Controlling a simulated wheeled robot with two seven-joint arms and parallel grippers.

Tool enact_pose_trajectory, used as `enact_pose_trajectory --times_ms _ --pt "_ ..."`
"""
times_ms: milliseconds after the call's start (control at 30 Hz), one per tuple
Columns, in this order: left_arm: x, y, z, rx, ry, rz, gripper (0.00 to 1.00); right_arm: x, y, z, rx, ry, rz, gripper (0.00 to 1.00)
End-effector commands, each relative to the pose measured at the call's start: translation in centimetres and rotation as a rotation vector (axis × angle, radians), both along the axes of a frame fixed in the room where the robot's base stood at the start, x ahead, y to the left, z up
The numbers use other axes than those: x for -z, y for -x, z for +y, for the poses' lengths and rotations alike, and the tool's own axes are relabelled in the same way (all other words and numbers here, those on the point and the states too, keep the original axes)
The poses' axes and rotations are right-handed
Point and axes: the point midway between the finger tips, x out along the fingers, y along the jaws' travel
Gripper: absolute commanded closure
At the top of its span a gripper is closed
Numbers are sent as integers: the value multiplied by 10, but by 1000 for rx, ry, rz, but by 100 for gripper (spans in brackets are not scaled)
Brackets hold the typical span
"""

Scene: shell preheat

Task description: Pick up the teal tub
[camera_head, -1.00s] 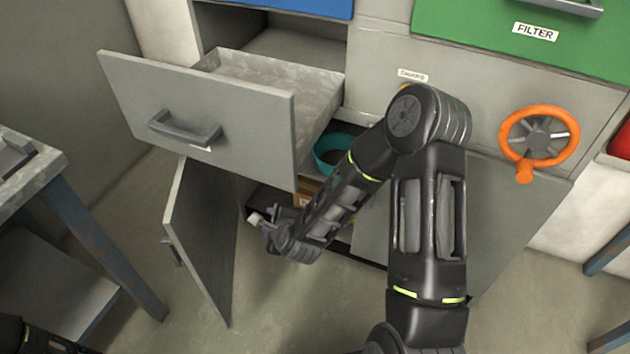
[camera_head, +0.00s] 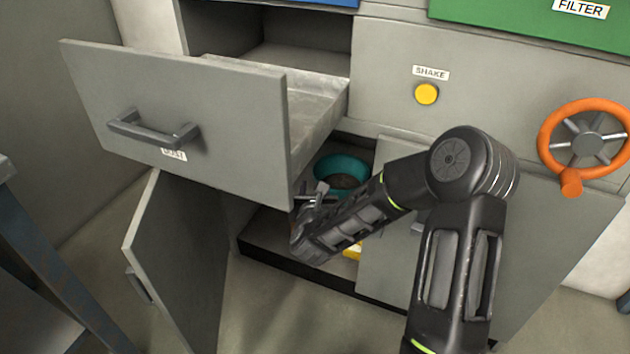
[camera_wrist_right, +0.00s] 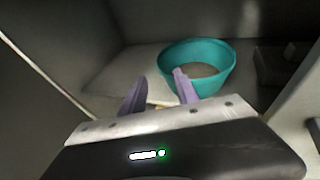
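The teal tub (camera_head: 342,166) is a round open bowl with brownish-grey contents, inside the lower cabinet behind the open door. It shows whole in the right wrist view (camera_wrist_right: 221,59), upright on a pale shelf. My right gripper (camera_head: 318,190) is at the cabinet opening, just in front of the tub. In the right wrist view its two fingers (camera_wrist_right: 158,84) are apart with nothing between them. The right finger's tip overlaps the tub's near left side in that view; I cannot tell whether they touch. My left gripper is not in view.
A pulled-out grey drawer (camera_head: 182,122) hangs above and left of the opening. The open cabinet door (camera_head: 180,262) stands to the left. A yellow item (camera_head: 353,250) is partly hidden behind my right arm. An orange valve wheel (camera_head: 588,141) is at the right.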

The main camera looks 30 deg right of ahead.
Motion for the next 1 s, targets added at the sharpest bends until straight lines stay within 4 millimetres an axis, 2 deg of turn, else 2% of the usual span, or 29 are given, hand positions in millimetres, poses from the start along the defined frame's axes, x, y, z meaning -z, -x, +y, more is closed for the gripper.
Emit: enact_pose_trajectory --times_ms 167,633,800,1000 --pt "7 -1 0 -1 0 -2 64 8 -15 -10 1 0 0 63" --pt "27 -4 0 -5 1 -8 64 31 -78 -50 1 0 0 63" --pt "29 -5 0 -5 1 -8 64 34 -90 -58 0 1 1 63" --pt "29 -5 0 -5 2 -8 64 34 -92 -60 -1 2 1 63"
